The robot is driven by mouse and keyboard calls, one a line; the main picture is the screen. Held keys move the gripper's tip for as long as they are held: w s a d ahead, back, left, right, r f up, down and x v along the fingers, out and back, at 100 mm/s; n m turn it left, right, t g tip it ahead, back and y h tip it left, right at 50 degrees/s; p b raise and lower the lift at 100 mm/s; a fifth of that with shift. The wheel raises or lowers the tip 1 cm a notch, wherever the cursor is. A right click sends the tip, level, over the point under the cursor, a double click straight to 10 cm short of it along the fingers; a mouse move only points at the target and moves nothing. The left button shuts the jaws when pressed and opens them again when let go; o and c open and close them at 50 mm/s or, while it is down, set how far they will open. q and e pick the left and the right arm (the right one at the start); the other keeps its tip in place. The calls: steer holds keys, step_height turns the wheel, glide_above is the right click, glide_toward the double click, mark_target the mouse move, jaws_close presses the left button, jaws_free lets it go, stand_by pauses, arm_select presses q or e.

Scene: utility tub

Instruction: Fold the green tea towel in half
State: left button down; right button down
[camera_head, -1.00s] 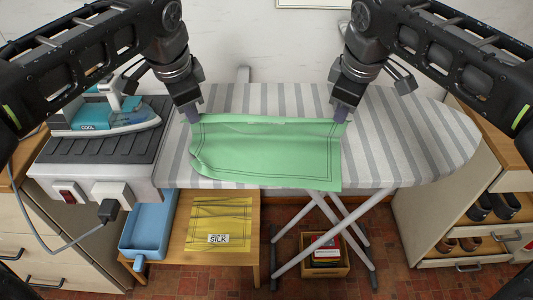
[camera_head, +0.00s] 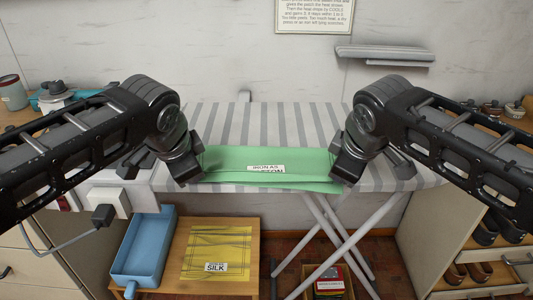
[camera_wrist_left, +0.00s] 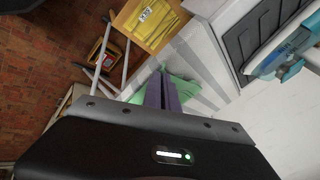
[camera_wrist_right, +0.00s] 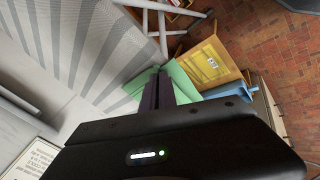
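The green tea towel (camera_head: 232,163) lies doubled over at the near edge of the striped ironing board (camera_head: 262,122), with a white label reading "iron as cotton" facing up. A lower layer shows slightly past the upper one along the front. My left gripper (camera_head: 187,181) is at the towel's near left corner and my right gripper (camera_head: 343,180) at its near right corner. In the left wrist view the purple fingers (camera_wrist_left: 161,92) are together with green cloth (camera_wrist_left: 185,86) at their tips. In the right wrist view the fingers (camera_wrist_right: 157,92) are also together at the cloth (camera_wrist_right: 181,83). The fingertips are partly hidden.
A blue tray (camera_head: 143,250) and a yellow cloth (camera_head: 217,250) marked "silk" sit on a low wooden table below the board. A power plug (camera_head: 103,214) is at the left. A shoe cabinet (camera_head: 455,245) stands at the right. The board's far part is bare.

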arm_select(q)
steer(key=c, duration=1.3)
jaws_free()
arm_select(e)
steer(key=c, duration=1.3)
jaws_free()
arm_select(q)
steer(key=v, duration=0.5)
steer(key=s+v, duration=0.1)
steer(key=v, duration=0.4)
steer(key=shift+s+r, duration=0.15)
arm_select(e)
steer(key=v, duration=0.5)
steer(key=s+v, duration=0.1)
steer(key=v, duration=0.4)
steer(key=shift+s+r, duration=0.15)
arm_select(q)
steer(key=shift+c, duration=0.7)
arm_select(e)
steer(key=shift+c, duration=0.7)
